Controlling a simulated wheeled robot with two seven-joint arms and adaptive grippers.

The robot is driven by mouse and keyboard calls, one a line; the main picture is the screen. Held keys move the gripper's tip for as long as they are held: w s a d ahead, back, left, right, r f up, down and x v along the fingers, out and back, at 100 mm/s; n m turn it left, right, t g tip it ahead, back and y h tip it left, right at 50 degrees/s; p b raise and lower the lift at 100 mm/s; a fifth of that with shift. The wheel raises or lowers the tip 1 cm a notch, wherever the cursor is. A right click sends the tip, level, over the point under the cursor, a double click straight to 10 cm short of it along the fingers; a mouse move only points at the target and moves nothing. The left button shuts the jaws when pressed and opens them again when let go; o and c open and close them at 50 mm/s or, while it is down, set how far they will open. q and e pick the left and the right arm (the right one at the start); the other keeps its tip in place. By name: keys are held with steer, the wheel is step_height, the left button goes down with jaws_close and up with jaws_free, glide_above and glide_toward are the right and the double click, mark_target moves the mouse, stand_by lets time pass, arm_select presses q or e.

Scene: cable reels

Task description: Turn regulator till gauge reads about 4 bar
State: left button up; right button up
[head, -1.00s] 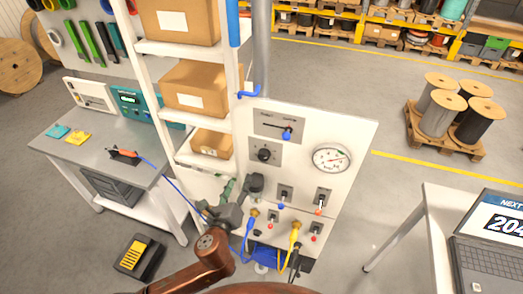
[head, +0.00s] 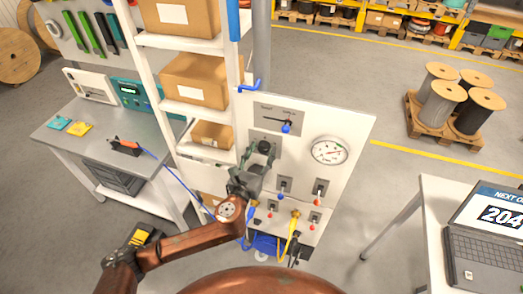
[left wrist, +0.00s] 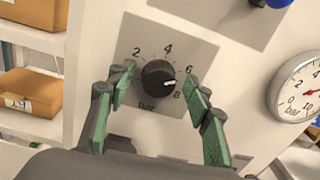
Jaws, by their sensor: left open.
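The regulator knob (head: 264,147) is a black dial on the white panel, and it also shows in the left wrist view (left wrist: 158,77). Its plate is marked 2, 4, 6, 8 and bar. The knob's white mark points right, between 6 and 8. The round white gauge (head: 329,150) is to its right. Part of the gauge shows in the left wrist view (left wrist: 298,92), with a red needle I cannot read exactly. My left gripper (head: 260,164) is open in front of the knob, its green-padded fingers (left wrist: 160,90) on either side, apparently not touching. My right gripper is out of view.
Below the knob, the panel (head: 351,137) carries several small switches and plugged blue and yellow cables (head: 291,236). A blue-handled lever (head: 286,127) sits above the knob. A shelf with boxes (head: 196,80) stands left. A table with a laptop (head: 483,250) is at right.

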arm_select(q)
steer(key=shift+c, duration=0.6)
steer(key=c, duration=1)
steer(key=shift+c, duration=0.2)
steer(key=shift+n, duration=0.4)
steer(key=n, duration=0.3)
steer(key=shift+f+n, duration=0.15)
steer(key=shift+n, duration=0.15)
steer(key=n+b, duration=0.1)
steer(key=n, duration=0.4)
steer(key=shift+a+n, duration=0.1)
steer(key=shift+n, duration=0.2)
steer(key=n, duration=0.5)
steer(key=shift+f, duration=0.1)
steer(key=shift+n+y, duration=0.3)
steer(key=shift+n, duration=1.2)
steer(key=shift+f, duration=0.1)
